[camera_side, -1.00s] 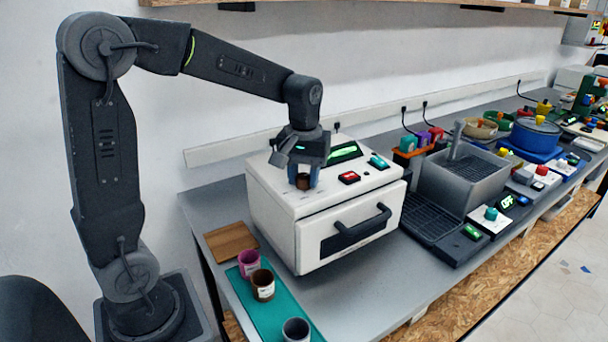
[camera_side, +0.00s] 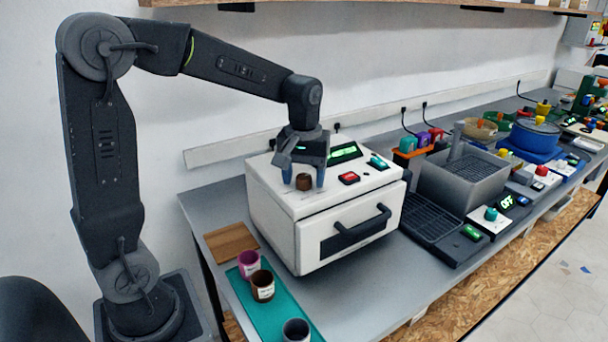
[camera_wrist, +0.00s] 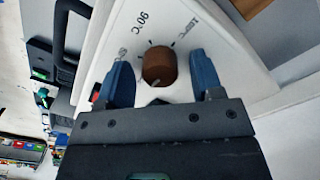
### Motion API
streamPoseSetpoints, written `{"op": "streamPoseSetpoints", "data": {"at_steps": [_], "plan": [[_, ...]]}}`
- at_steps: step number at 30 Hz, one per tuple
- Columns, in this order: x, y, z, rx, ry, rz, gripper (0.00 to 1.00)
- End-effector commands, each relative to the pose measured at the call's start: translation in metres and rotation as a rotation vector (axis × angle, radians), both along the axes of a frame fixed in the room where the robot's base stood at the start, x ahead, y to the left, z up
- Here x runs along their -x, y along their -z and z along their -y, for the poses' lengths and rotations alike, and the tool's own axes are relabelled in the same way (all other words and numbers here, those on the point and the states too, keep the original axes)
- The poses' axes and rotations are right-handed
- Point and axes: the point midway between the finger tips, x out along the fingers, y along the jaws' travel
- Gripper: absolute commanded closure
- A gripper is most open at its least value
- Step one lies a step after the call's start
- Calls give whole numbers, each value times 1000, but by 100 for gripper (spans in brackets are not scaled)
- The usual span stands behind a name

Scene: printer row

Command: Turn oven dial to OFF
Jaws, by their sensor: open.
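The oven (camera_side: 275,205) is a white box with a dark front handle, standing on the grey bench. Its brown round dial (camera_side: 303,182) sits on the top panel. In the wrist view the dial (camera_wrist: 159,66) lies between the two blue fingers, with gaps on both sides. Marks reading 90°C and 180°C are printed around it, with a partly hidden label to the left. A light pointer mark shows at the dial's lower edge. My gripper (camera_side: 305,184) is open around the dial, not visibly touching it.
A red button (camera_side: 349,178), a teal knob (camera_side: 378,162) and a green-lit display (camera_side: 344,152) share the oven top. A teal mat (camera_side: 280,306) with several cups lies in front to the left. A sink (camera_side: 462,183) stands to the right.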

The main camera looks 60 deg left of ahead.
Motion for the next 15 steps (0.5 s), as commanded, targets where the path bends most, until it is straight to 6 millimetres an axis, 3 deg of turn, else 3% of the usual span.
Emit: {"op": "streamPoseSetpoints", "data": {"at_steps": [8,15], "plan": [[0,-7,0,-1,1,1,40],[-1,-51,0,-2,1,6,40]]}}
